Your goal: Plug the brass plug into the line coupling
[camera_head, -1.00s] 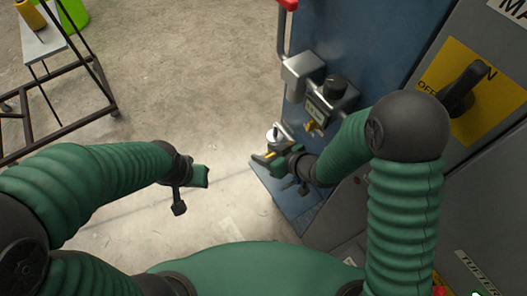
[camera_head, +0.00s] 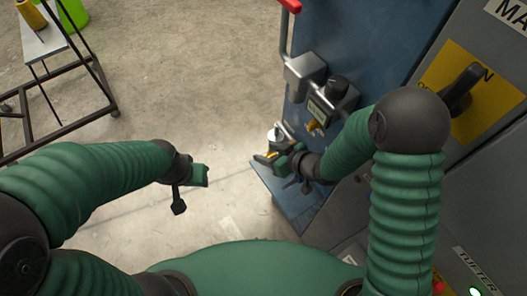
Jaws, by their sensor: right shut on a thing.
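My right gripper (camera_head: 275,160) is at the lower edge of the blue panel, shut on a small brass-coloured piece that looks like the brass plug (camera_head: 270,155). The fingers hide part of it. A silver round fitting (camera_head: 277,134) is just above the gripper; I cannot tell whether it touches the plug or whether it is the line coupling. Another brass-coloured part (camera_head: 313,125) sits below the gauge box on the panel. My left gripper (camera_head: 201,176) hangs over bare floor, well left of the panel, with nothing visible in it; its finger gap is not clear.
A grey cabinet with a yellow switch plate (camera_head: 490,100) stands at the right. A black-framed cart (camera_head: 95,75) is upper left. Floor between is clear.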

